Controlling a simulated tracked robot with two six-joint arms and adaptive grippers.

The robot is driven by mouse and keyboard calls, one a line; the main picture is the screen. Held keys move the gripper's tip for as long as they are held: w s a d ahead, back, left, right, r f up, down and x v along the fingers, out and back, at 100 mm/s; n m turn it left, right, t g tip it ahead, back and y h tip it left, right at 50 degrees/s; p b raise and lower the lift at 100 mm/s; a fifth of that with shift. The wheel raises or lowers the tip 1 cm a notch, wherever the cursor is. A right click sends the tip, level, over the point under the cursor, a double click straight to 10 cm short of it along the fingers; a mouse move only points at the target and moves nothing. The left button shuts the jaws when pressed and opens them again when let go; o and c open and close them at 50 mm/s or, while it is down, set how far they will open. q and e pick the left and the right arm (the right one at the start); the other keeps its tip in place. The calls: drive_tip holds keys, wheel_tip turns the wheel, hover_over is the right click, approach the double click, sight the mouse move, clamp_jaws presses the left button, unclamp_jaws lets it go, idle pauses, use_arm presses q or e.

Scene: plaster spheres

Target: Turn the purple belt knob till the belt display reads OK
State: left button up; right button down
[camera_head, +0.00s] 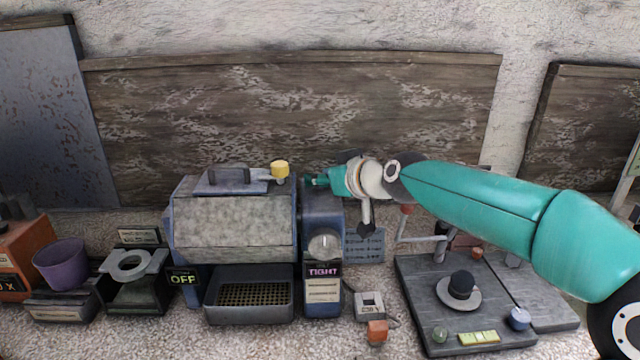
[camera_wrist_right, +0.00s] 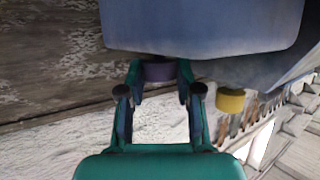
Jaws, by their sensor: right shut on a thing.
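The belt display (camera_head: 323,271) reads TIGHT on the front of the blue-grey belt housing (camera_head: 323,215), which has a pale dial above the display. My right gripper (camera_head: 316,181) is at the back of the housing's top. In the right wrist view the purple belt knob (camera_wrist_right: 158,71) sits between its fingertips, against the blue-grey housing, and the gripper is shut on it. The knob is hidden in the head view. My left gripper is not in view.
Left of the housing stands a machine with a grey cover (camera_head: 235,225), a yellow knob (camera_head: 280,169) and an OFF display (camera_head: 183,279). A purple cup (camera_head: 62,264) is far left. A grey board (camera_head: 415,290) with several small parts lies right, under my right arm.

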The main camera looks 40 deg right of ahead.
drive_tip(key=shift+d+f+n+y+b, duration=0.15)
drive_tip(key=shift+n+y+b, duration=0.4)
drive_tip(key=shift+b, duration=1.4)
drive_tip(key=shift+f+n+y+b, duration=0.2)
drive_tip(key=shift+n+y+b, duration=0.35)
drive_tip(key=shift+b, duration=1.35)
drive_tip(key=shift+r+n+y+b, duration=0.15)
drive_tip(key=shift+n+y+b, duration=0.15)
drive_tip(key=shift+y+b, duration=0.2)
drive_tip(key=shift+w+d+r+n+g+y, duration=0.1)
drive_tip(key=shift+n+g+y, duration=0.3)
drive_tip(key=shift+y, duration=0.1)
drive_tip(key=shift+d+r+n+g+y+p, duration=0.1)
drive_tip(key=shift+r+n+g+y+p, duration=0.15)
drive_tip(key=shift+n+y+p, duration=0.4)
drive_tip(key=n+g+y+p, duration=0.2)
drive_tip(key=n+y+p, duration=0.1)
drive_tip(key=shift+d+f+n+g+y+p, duration=0.1)
drive_tip(key=shift+n+g+y+p, duration=0.3)
drive_tip(key=shift+p, duration=0.45)
